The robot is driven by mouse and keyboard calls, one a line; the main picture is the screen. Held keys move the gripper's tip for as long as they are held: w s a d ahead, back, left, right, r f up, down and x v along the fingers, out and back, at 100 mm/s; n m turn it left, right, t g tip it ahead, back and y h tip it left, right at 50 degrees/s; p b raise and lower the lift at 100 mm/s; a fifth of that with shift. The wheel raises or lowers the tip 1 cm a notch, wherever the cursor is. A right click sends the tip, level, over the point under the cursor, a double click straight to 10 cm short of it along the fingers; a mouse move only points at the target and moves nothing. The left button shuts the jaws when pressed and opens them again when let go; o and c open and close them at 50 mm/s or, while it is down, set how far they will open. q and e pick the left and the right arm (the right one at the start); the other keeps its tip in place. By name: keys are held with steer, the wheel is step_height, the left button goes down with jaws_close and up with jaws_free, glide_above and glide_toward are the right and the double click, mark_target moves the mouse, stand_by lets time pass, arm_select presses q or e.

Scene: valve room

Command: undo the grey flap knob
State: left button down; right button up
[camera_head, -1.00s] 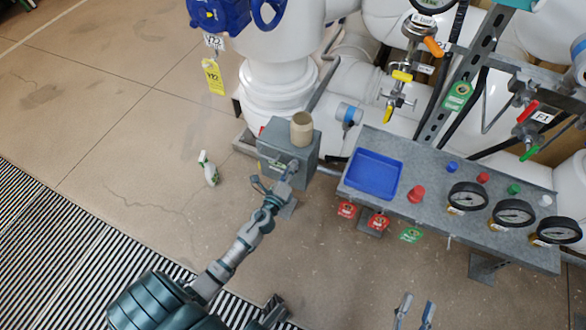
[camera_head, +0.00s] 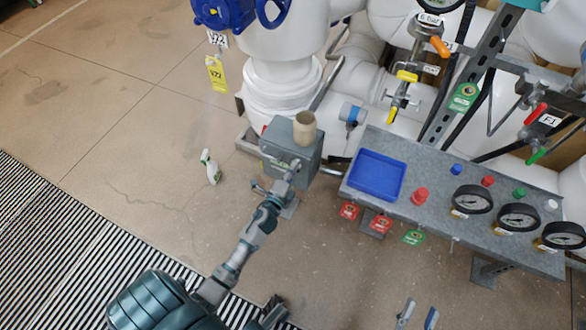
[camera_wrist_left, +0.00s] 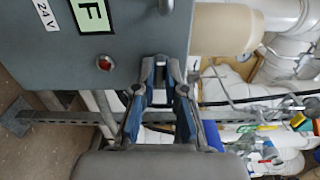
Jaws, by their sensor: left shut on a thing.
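The grey box (camera_head: 283,139) stands beside the white pipework in the head view, with a beige cylinder (camera_head: 304,128) on top. My left gripper (camera_head: 291,169) is at the box's front face. In the left wrist view its two fingers (camera_wrist_left: 160,75) converge at the lower edge of the box face (camera_wrist_left: 130,32). They are shut on the small grey flap knob (camera_wrist_left: 160,61), which is mostly hidden between the fingertips. My right gripper (camera_head: 417,313) is at the bottom edge of the head view, its two fingers apart and empty, away from the box.
A grey shelf (camera_head: 425,205) right of the box holds a blue tray (camera_head: 376,175), coloured caps and several gauges. Red and green tags hang at the shelf's front. The floor on the left is largely clear.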

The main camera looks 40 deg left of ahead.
arm_select(q)
steer(key=shift+s+f, duration=0.1)
steer(key=shift+f, duration=0.2)
steer(key=c, duration=1.2)
jaws_free()
steer(key=shift+r, duration=0.15)
steer(key=v, duration=1.1)
steer(key=shift+s+d, duration=0.2)
steer(key=shift+s, duration=0.15)
